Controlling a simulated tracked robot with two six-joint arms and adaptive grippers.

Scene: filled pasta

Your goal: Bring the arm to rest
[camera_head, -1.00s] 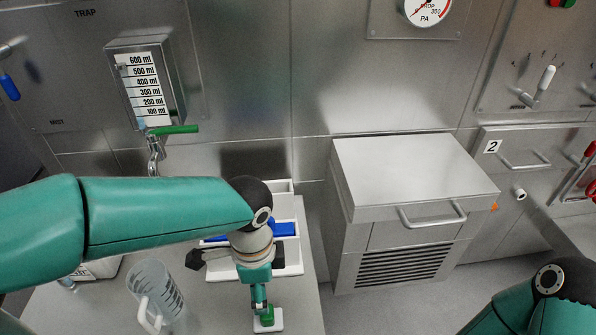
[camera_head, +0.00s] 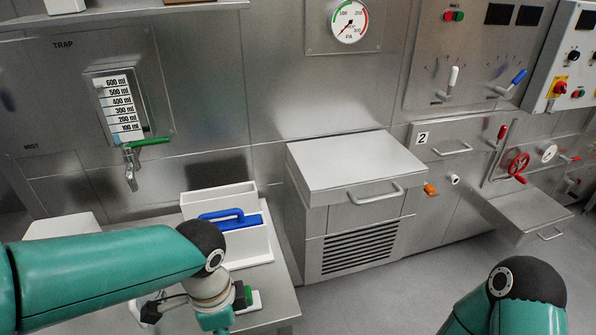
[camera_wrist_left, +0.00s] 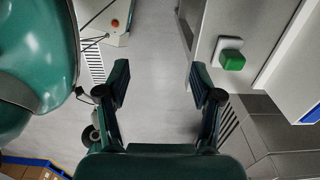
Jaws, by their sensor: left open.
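My left arm (camera_head: 110,265) comes in from the left in the head view, bent down at a black joint over the table (camera_head: 284,308). The fingers are cut off by the bottom edge there. In the left wrist view my left gripper (camera_wrist_left: 158,78) is open, with only grey floor between its fingers. A green block on a white base (camera_wrist_left: 232,60) stands to the right of the fingers, apart from them. It also shows beside my wrist in the head view (camera_head: 248,297). My right arm (camera_head: 520,295) shows only a bent joint at lower right; its gripper is out of view.
A white tray with a blue-handled piece (camera_head: 230,220) stands at the back of the table. A steel cabinet (camera_head: 350,165) stands right of the table. A green-handled tap (camera_head: 132,165) hangs on the wall. Open floor (camera_head: 400,290) lies between the cabinet and my right arm.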

